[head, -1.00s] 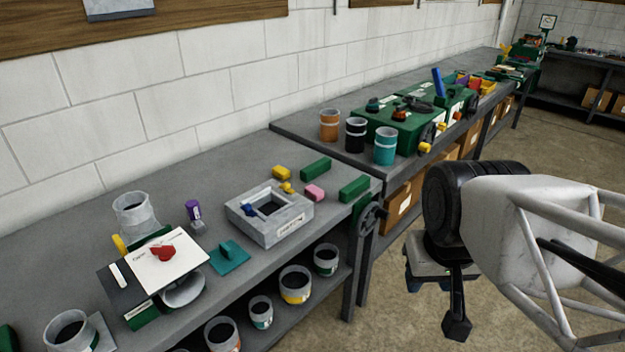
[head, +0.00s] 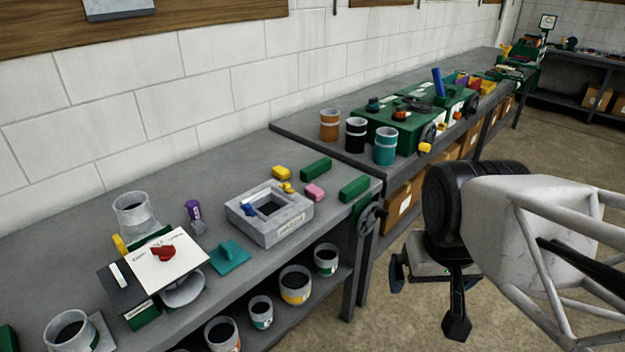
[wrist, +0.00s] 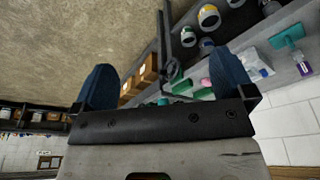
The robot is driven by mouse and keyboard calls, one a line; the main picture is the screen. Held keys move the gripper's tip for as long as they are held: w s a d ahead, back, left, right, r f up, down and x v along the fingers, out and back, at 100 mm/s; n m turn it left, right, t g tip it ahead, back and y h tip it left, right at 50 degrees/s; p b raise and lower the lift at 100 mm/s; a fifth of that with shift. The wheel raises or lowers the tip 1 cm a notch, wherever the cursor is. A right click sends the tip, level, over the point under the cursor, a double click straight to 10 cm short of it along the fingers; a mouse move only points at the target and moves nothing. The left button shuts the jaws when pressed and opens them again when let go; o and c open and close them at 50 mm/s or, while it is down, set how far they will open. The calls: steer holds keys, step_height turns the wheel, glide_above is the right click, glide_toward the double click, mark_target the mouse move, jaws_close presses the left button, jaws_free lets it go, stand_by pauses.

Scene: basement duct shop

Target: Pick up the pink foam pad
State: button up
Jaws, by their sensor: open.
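The pink foam pad (head: 314,193) lies on the near grey workbench, just right of a square grey frame (head: 270,213) and between two green blocks. It also shows in the wrist view as a small pink patch (wrist: 206,82), partly hidden behind one finger. My gripper (head: 424,281) is out over the floor to the right of the bench, well apart from the pad. In the wrist view its two dark blue fingers (wrist: 164,86) stand wide apart with nothing between them.
Green blocks (head: 354,188) (head: 316,169) and a yellow block (head: 281,173) lie close around the pad. A black handwheel (head: 371,218) sits at the bench's right end. Cups (head: 385,146) and a green case stand on the farther bench. The floor by my gripper is clear.

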steer(key=shift+w, duration=0.1)
steer(key=n+g, duration=0.3)
steer(key=n, duration=2.3)
glide_above(314, 189)
steer(key=f, duration=1.4)
steer(key=shift+s+d+f, duration=0.25)
steer(key=shift+s+f, duration=0.05)
steer(key=shift+f, duration=0.05)
steer(key=shift+w+a+f, duration=0.2)
steer(key=shift+w+f, duration=0.15)
